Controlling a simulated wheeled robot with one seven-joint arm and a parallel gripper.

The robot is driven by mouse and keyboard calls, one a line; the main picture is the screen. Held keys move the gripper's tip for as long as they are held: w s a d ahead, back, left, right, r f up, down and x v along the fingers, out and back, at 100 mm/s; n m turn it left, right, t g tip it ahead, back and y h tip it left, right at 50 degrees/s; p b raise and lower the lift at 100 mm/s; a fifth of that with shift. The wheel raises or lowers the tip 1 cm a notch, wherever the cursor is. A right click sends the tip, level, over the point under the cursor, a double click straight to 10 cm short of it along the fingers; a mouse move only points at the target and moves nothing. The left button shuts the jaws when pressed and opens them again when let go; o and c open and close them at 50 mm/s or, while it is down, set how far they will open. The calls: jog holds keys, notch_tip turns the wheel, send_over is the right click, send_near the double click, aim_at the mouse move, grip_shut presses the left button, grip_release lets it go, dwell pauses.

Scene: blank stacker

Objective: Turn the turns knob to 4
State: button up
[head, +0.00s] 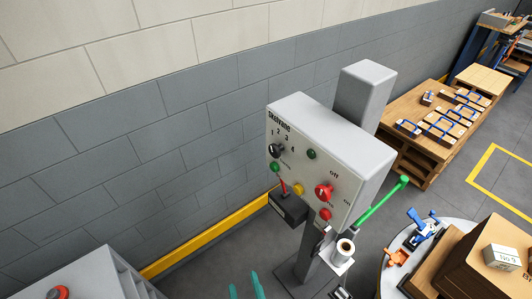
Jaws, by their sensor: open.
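A grey control box (348,140) on a post carries the black turns knob (276,151) at the left of its face. The numbers 1, 2, 3 and 4 stand in an arc above and right of the knob. Its pointer is too small to read for certain. My gripper (245,281) shows only as two teal fingertips at the bottom edge. They are apart with nothing seen between them, well below the knob and not touching the box. The rest of the gripper is out of frame.
A red rotary knob (323,192) marked Off and On, and several coloured buttons or lamps, share the panel. A green-handled lever (385,202) juts out at the right. A round table (388,253) stands lower right. A grey block wall (120,160) is behind.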

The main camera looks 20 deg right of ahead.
jog(key=w+d+r+h, duration=0.3)
jog(key=w+r, duration=0.1)
jog(key=w, duration=0.6)
jog(key=m+g+h, duration=0.9)
jog(key=m+h, duration=0.4)
jog(key=m, duration=0.4)
send_near(272, 152)
jog(key=x, duration=0.8)
jog(key=shift+d+r, duration=0.1)
jog(key=shift+d, duration=0.2)
jog(key=c, duration=1.1)
